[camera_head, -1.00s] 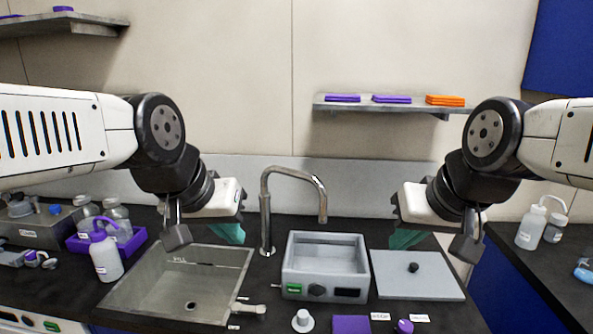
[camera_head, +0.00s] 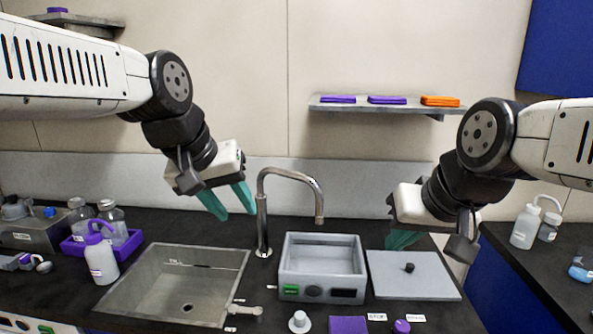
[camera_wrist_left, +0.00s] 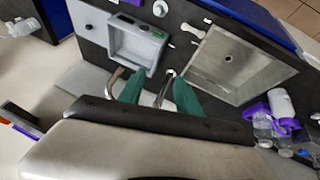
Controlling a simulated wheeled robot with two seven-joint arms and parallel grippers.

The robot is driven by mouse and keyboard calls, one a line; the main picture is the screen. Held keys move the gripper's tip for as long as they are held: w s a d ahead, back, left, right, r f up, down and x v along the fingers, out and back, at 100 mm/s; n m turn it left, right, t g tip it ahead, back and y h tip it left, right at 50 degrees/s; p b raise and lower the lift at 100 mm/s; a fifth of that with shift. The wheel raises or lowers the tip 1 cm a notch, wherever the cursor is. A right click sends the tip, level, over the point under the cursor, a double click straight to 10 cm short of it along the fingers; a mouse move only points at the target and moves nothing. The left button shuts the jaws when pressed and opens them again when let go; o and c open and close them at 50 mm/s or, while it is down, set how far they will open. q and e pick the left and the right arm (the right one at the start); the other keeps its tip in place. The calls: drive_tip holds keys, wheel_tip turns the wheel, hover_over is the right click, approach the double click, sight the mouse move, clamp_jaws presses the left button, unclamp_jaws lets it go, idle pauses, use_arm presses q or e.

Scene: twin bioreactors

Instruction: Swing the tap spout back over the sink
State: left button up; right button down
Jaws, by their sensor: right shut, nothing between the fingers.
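The metal tap (camera_head: 262,222) stands behind the gap between the sink (camera_head: 147,262) and the grey water bath (camera_head: 322,252). Its arched spout (camera_head: 318,205) points right, with its tip above the bath's rear area. My left gripper (camera_head: 233,211) is open, with two green fingers, in the air left of the tap post. In the left wrist view, the tap post (camera_wrist_left: 164,90) shows between the fingertips (camera_wrist_left: 158,92), but I cannot tell whether they touch it. My right gripper (camera_head: 403,241) is shut and empty above the flat grey lid.
The grey lid (camera_head: 412,285) with a black knob lies right of the bath. A purple tray (camera_head: 78,247) with bottles and a wash bottle (camera_head: 100,262) stand left of the sink. A wall shelf (camera_head: 360,106) holds purple and orange items. The sink basin is empty.

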use_arm(q)
drive_tip(key=w+d+r+n+g, duration=0.1)
drive_tip(key=w+r+n, duration=0.2)
drive_tip(key=w, duration=0.4)
drive_tip(key=w+d+r+n+g, duration=0.1)
drive_tip(key=w+r+n+g, duration=0.15)
drive_tip(key=w, duration=0.45)
drive_tip(key=w+d+n, duration=0.1)
drive_tip(key=w+d, duration=0.1)
drive_tip(key=w, duration=0.1)
drive_tip(key=w+d+n+g+y, duration=0.1)
drive_tip(key=w+d+n, duration=0.1)
drive_tip(key=w+d, duration=0.1)
drive_tip(key=w+d+n+y, duration=0.1)
drive_tip(key=w+d+n, duration=0.1)
drive_tip(key=w, duration=0.2)
drive_tip(key=shift+w+d+f+n, duration=0.25)
drive_tip(key=shift+f, duration=0.1)
drive_tip(key=f, duration=0.7)
drive_tip(key=shift+w+d+f, duration=0.1)
drive_tip(key=shift+w+f, duration=0.1)
drive_tip(key=shift+f, duration=0.05)
clamp_jaws()
drive_tip(key=shift+r, duration=0.1)
